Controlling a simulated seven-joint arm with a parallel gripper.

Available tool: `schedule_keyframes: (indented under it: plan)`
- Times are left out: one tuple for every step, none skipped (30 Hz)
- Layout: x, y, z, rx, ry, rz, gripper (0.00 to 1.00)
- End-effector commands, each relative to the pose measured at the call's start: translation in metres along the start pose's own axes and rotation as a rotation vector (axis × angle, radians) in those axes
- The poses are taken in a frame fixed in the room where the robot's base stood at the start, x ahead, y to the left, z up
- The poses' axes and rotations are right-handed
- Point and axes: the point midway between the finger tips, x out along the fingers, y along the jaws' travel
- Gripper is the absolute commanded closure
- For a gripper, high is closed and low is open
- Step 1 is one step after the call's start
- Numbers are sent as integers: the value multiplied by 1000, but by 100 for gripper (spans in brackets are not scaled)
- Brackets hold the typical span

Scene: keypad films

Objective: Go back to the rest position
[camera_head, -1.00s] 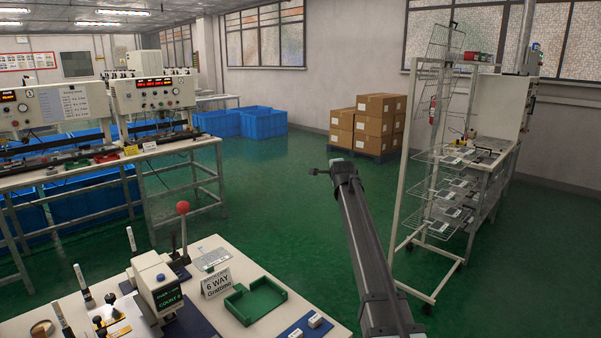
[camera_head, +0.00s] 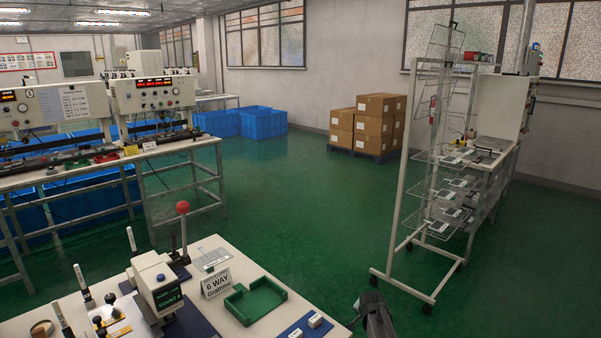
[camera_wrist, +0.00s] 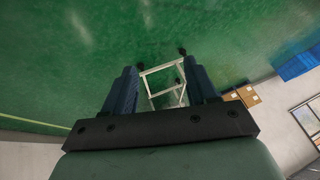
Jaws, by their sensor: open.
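My gripper (camera_wrist: 160,82) shows in the wrist view with its two dark fingers well apart and nothing between them. It hangs over the green floor, with the pale frame of the wheeled rack (camera_wrist: 165,80) seen beyond it at a distance. In the head view only a dark piece of my arm shows at the bottom edge, right of the white worktable (camera_head: 225,308). The gripper itself cannot be made out there.
The worktable holds a green tray (camera_head: 256,301), a white counter device (camera_head: 157,283) and a red-knobbed lever (camera_head: 183,208). The wheeled rack (camera_head: 398,208) stands at right. Cartons (camera_head: 376,108) are stacked behind. The floor (camera_head: 290,200) between is clear.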

Motion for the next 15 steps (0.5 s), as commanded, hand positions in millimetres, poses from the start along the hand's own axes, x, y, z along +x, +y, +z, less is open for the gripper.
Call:
schedule_keyframes:
  plan:
    - [2,20,28,-54,-34,30,43]
    - [4,31,42,-87,-55,47,43]
    - [6,43,60,-131,-81,67,43]
    - [8,53,73,-164,-102,82,43]
    - [8,63,86,-197,-123,97,43]
    - [9,76,104,-241,-152,115,43]
    - [9,86,117,-275,-174,128,43]
    - [9,96,130,-308,-197,142,43]
    - [8,109,146,-352,-227,157,43]
    - [7,119,159,-384,-251,169,43]
    - [6,128,172,-416,-275,179,43]
    - [4,141,188,-457,-307,192,43]
    - [2,151,200,-487,-333,201,43]
    - [-1,160,212,-516,-357,209,43]
    - [-4,173,228,-554,-392,220,43]
